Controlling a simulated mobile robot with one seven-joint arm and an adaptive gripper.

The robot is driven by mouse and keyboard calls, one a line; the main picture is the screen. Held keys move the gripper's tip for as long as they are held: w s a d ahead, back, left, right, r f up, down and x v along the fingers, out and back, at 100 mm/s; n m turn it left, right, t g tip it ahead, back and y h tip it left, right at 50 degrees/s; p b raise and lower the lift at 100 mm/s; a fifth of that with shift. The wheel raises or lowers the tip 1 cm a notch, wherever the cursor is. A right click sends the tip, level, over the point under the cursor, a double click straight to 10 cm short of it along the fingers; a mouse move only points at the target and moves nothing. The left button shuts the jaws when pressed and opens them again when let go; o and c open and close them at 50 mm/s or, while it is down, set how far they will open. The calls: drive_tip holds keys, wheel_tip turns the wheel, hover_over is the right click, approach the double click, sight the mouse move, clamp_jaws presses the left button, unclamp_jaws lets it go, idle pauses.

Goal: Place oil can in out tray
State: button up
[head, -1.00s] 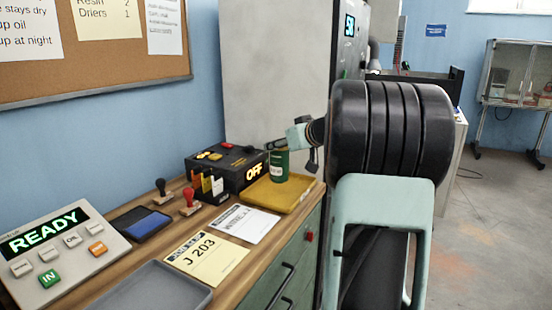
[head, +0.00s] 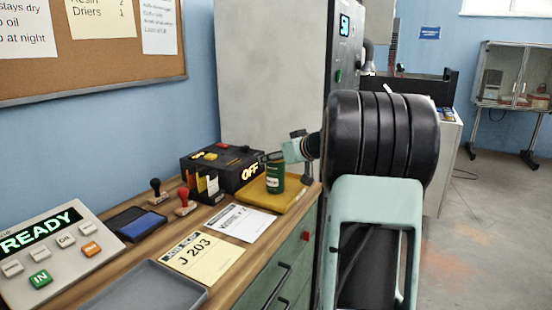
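The oil can (head: 275,181), a small green can with a pale label, is upright over the yellow tray (head: 290,200) at the far end of the bench. My gripper (head: 272,158) reaches in from the right and is shut on the top of the can. Its fingers are small and partly hidden by the wrist. I cannot tell whether the can's base touches the yellow tray. A grey tray (head: 150,290) lies empty at the near edge. No label shows on either tray.
A black box with a lit OFF sign (head: 222,166) stands left of the can. Stamps, an ink pad (head: 137,223), a job card (head: 202,257), a white paper (head: 241,221) and a READY panel (head: 42,255) are on the bench. A grey cabinet (head: 270,80) rises behind.

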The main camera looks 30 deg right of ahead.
idle(0.3)
drive_tip(key=shift+r+p, duration=0.2)
drive_tip(key=shift+p, duration=0.15)
drive_tip(key=v, duration=1.2)
drive_tip(key=shift+f+b, duration=0.1)
drive_tip(key=shift+b, duration=0.2)
